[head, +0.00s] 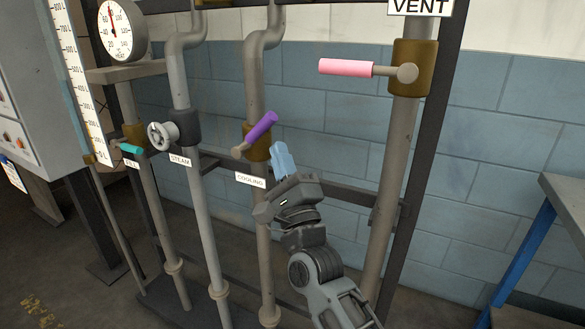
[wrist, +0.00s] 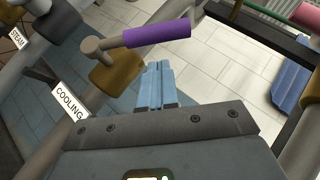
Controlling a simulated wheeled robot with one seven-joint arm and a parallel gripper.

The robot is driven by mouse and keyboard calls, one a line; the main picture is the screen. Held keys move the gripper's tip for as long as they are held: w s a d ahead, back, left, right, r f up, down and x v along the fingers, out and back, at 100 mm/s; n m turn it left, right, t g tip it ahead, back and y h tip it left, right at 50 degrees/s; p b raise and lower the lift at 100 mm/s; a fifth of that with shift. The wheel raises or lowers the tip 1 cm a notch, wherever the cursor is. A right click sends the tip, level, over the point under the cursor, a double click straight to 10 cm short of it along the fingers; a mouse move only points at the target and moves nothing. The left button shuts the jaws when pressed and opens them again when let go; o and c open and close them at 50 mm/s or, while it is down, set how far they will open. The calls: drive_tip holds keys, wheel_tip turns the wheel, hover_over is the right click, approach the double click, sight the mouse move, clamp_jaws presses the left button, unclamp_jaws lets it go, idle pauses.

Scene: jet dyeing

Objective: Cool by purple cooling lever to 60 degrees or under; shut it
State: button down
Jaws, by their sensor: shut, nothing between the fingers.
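The purple cooling lever (head: 262,126) sits on a brass valve body (head: 256,151) on the pipe above the COOLING label (head: 250,180). It is tilted, its handle pointing up and to the right. My gripper (head: 281,158) has light blue fingers, shut and empty, just right of and below the lever's handle. In the wrist view the purple lever (wrist: 157,37) lies just beyond the fingertips (wrist: 158,66); I cannot tell whether they touch.
A teal FILL lever (head: 130,149) and a STEAM handwheel (head: 162,134) are to the left. A pink VENT lever (head: 345,67) is at the upper right. Vertical pipes and dark frame posts surround my arm. A blue-legged table (head: 520,255) stands at right.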

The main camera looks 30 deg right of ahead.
drive_tip(key=shift+w+a+r+p, duration=0.45)
drive_tip(key=shift+a+r, duration=0.15)
drive_tip(key=shift+r, duration=0.2)
drive_tip(key=shift+r, duration=0.15)
